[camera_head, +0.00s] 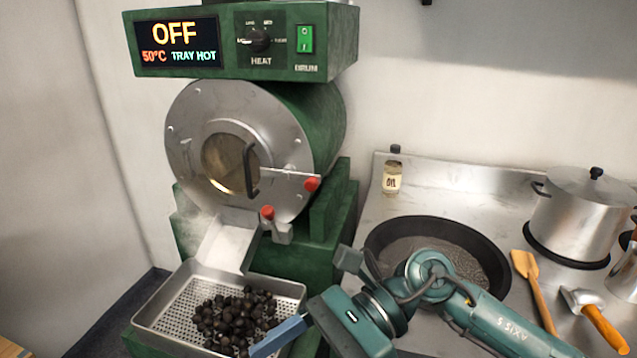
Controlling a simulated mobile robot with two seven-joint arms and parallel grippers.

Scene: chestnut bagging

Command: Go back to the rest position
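My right gripper (278,337) comes in from the lower right on a teal arm. Its blue finger end is over the right front part of the perforated metal tray (172,312). Dark chestnuts (228,318) lie heaped in the tray. One finger edge shows, so I cannot tell whether the gripper is open or shut. Nothing is visibly held. My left gripper is not in view. The green roaster (318,118) stands behind the tray, its round door closed. Its display (178,42) reads OFF, 50°C, TRAY HOT.
At right, a dark pan (388,228) sits on the metal counter (400,192), partly behind my arm. An oil bottle (392,182), a lidded pot (578,215), a wooden spatula (527,268) and a wooden-handled tool (600,325) are also there. A wall closes off the left.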

